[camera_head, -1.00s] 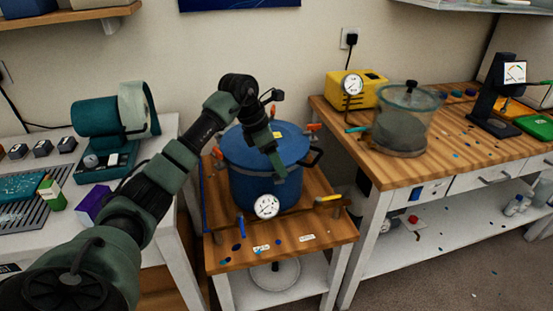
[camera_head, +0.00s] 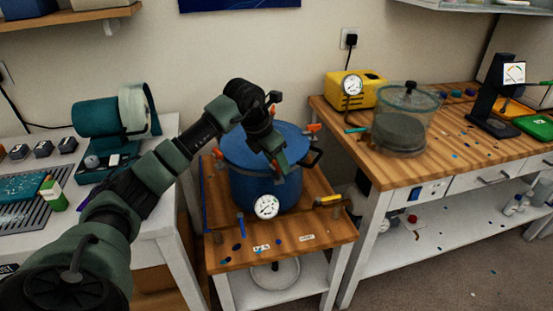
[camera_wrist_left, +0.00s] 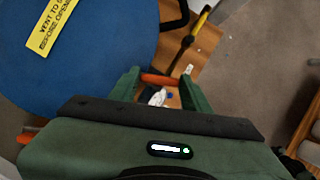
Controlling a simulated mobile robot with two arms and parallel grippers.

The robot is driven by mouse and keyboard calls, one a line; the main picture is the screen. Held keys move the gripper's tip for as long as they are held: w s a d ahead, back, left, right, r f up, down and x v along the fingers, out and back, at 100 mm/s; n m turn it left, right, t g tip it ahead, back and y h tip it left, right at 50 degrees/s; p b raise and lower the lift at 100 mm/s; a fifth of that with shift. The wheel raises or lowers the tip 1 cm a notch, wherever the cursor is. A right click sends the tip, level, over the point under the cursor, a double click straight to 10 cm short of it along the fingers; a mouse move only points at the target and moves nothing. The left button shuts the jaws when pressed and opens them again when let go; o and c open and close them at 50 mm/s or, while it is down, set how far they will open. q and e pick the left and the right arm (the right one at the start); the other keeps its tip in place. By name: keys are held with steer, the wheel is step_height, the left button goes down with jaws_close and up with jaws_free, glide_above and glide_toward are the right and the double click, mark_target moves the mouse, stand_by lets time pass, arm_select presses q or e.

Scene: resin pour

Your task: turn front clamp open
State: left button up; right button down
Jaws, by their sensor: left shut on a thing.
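The blue pressure pot (camera_head: 250,185) stands on the small wooden table, with a round dial gauge (camera_head: 266,206) on its front. Its blue lid with a yellow label shows in the left wrist view (camera_wrist_left: 100,60). Orange-handled clamps sit around the rim; one (camera_head: 312,128) is at the back right. My left gripper (camera_head: 280,170) is over the front of the rim. The head view hides most of this clamp behind the gripper. My right gripper is not in view.
A yellow-handled tool (camera_head: 328,200) lies at the small table's (camera_head: 285,254) right edge. The right bench (camera_head: 445,130) carries a clear chamber (camera_head: 404,120) and a yellow pump (camera_head: 365,92). A teal machine (camera_head: 105,120) stands on the left bench.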

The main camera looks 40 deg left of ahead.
arm_select(q)
steer(key=n+y, duration=0.1)
steer(key=n, duration=0.2)
steer(key=shift+d+r+n, duration=0.1)
steer(key=shift+n, duration=0.2)
steer(key=n+y, duration=0.1)
steer(key=n, duration=0.1)
steer(key=shift+n+y, duration=0.3)
steer(key=shift+n, duration=0.1)
steer(key=n+y, duration=0.1)
steer(key=n, duration=0.2)
steer(key=shift+w+d+n, duration=0.1)
steer(key=shift+d+n, duration=0.05)
steer(key=shift+n, duration=0.15)
steer(key=shift+n+g+y, duration=0.5)
steer(key=shift+n+y, duration=0.1)
steer(key=shift+n, duration=1.3)
steer(key=o, duration=1.4)
steer(key=shift+c, duration=0.2)
